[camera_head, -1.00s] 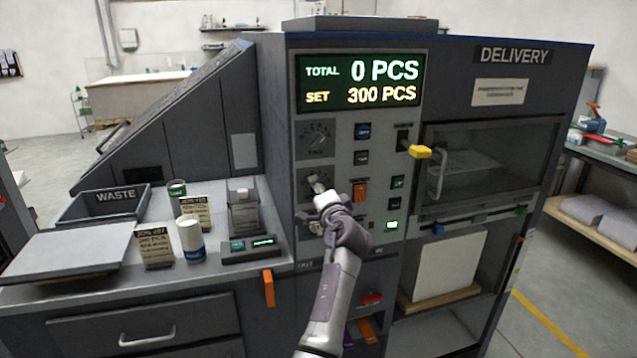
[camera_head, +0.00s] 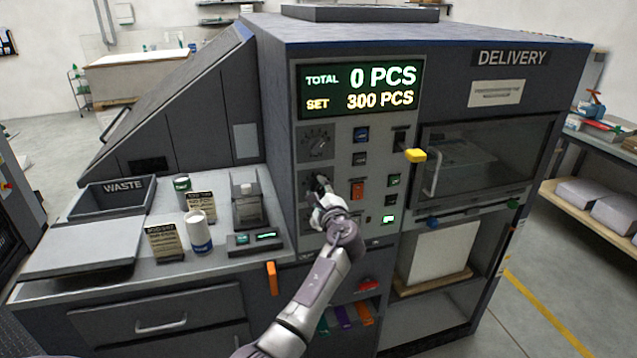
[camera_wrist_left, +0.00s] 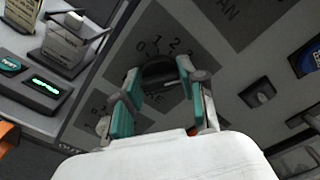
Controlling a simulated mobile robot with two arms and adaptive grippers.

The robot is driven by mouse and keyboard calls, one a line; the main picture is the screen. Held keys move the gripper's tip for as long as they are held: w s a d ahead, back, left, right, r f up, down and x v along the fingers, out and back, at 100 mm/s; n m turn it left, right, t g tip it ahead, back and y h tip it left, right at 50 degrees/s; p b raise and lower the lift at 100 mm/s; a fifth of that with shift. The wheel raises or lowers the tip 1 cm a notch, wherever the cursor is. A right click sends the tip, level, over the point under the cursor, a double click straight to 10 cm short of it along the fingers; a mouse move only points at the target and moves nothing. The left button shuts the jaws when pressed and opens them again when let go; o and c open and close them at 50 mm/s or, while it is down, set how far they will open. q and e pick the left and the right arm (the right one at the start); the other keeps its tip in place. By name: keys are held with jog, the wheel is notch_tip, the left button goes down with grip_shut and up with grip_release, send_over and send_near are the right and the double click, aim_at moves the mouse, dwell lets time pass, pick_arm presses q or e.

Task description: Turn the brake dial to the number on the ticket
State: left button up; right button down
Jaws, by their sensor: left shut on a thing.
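The fingers hide part of the scale, and I cannot tell the pointer's setting.
A yellow-tipped lever (camera_head: 415,155) sticks out farther right. The display (camera_head: 360,87) reads total 0, set 300 PCS. A waste bin (camera_head: 112,197) and cans stand left.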

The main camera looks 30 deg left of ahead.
pick_arm(q)
jog(key=shift+r+m+p, duration=0.15)
jog(key=shift+m+p, duration=0.55)
jog(key=shift+m, duration=0.3)
jog(key=o, duration=1.1)
jog(key=shift+a, duration=0.1)
jog(key=shift+o, duration=0.2)
jog(key=shift+s+d, duration=0.15)
jog(key=shift+d, duration=0.15)
jog(key=v, duration=1.1)
jog(key=shift+s, duration=0.2)
jog(key=shift+d, duration=0.1)
